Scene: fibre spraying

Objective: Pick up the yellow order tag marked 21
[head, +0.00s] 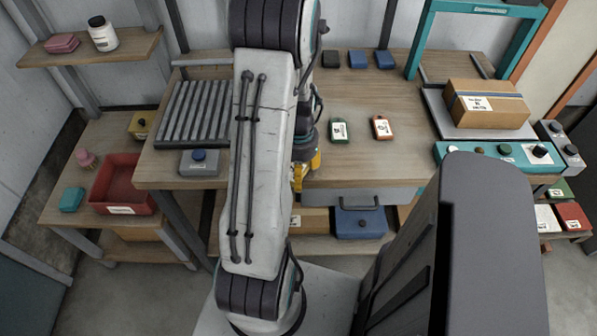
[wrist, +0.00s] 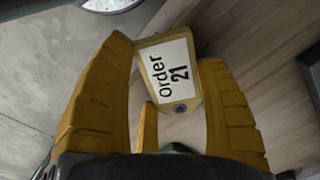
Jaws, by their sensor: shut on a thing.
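In the head view my gripper (head: 305,172) is mostly hidden behind my arm, near the front edge of the wooden table (head: 365,165). The tag cannot be made out in the head view.
A green tag (head: 339,131) and an orange-red tag (head: 381,128) lie on the table. A cardboard box (head: 487,103) sits on a scale at the right. A roller rack (head: 193,112) and a grey button box (head: 199,163) are at the left. A red bin (head: 122,184) stands on the lower left shelf.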

